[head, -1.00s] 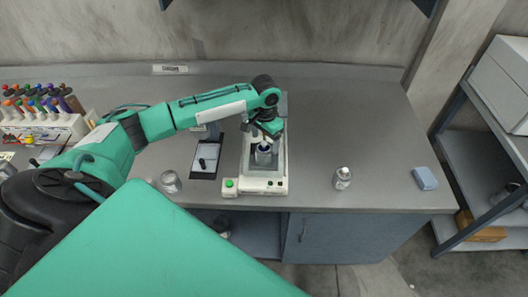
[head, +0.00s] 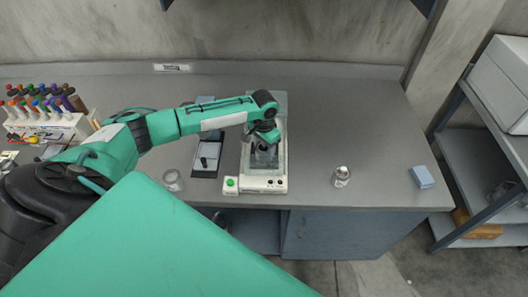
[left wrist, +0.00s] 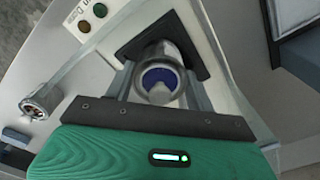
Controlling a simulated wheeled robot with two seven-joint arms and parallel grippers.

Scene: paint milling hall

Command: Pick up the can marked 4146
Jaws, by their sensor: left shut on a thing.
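My left gripper (head: 265,153) is over the white bench device in the head view, its fingers pointing down. In the left wrist view the gripper (left wrist: 162,95) is shut on a metal can (left wrist: 160,72) with a round blue area on its end. The can is between the two fingers, over a dark square part of the device. In the head view the can is mostly hidden by the gripper. I cannot read any number on it, and cannot tell whether it touches the device. My right gripper is not in view.
The white device (head: 263,184) has a green button. One can (head: 341,177) stands to its right, another (head: 172,181) to its left. A dark tray (head: 206,166) lies beside the device. A bottle rack (head: 45,125) is far left, a blue block (head: 422,177) far right.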

